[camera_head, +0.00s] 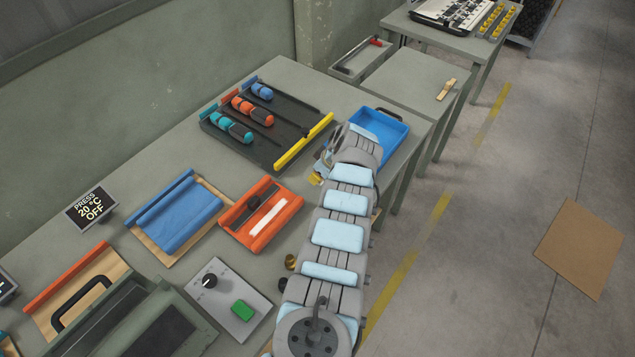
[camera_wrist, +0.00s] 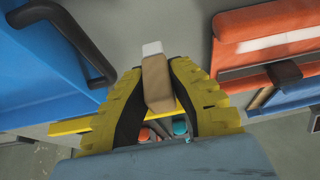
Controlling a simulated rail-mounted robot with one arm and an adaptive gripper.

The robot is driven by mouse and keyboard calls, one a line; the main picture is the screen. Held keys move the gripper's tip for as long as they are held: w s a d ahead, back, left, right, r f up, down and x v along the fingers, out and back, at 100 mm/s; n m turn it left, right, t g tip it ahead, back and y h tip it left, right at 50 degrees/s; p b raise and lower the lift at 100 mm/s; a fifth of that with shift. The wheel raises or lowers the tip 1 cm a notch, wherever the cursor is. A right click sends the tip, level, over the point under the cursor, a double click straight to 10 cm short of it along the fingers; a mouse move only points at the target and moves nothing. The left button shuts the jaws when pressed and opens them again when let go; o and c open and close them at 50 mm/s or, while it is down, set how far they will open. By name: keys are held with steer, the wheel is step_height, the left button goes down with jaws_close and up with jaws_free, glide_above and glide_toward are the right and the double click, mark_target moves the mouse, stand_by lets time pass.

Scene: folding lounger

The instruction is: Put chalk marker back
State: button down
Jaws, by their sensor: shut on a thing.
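My gripper (camera_wrist: 157,78) has yellow ribbed fingers and is shut on a small tan block-like piece with a pale end, which I take as the chalk marker (camera_wrist: 157,88). The pale end points up in the wrist view. In the head view my gripper (camera_head: 316,178) is mostly hidden by my arm, and the held piece cannot be made out. It is between the black tray (camera_head: 290,113), the blue bin (camera_head: 396,133) and the orange tray (camera_head: 287,205). No clearly marked place for the marker shows.
The black tray holds blue, orange and teal capsules, with a yellow bar (camera_head: 304,141) along its near side. The blue bin has a dark handle (camera_wrist: 84,42). A blue tray (camera_head: 180,216) and control box (camera_head: 229,299) are nearby.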

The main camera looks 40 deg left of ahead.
steer(key=shift+w+a+f+b, duration=0.1)
steer(key=shift+f+b, duration=0.2)
steer(key=shift+b, duration=0.05)
step_height(320, 180, down, 2)
steer(key=shift+w+a+f+b, duration=0.1)
steer(key=shift+b, duration=0.9)
steer(key=shift+f, duration=0.5)
steer(key=shift+r, duration=0.1)
steer(key=shift+f+b, duration=0.2)
steer(key=shift+b, duration=0.25)
steer(key=c, duration=1.1)
jaws_free()
steer(key=shift+r, duration=0.1)
steer(key=shift+c, duration=0.2)
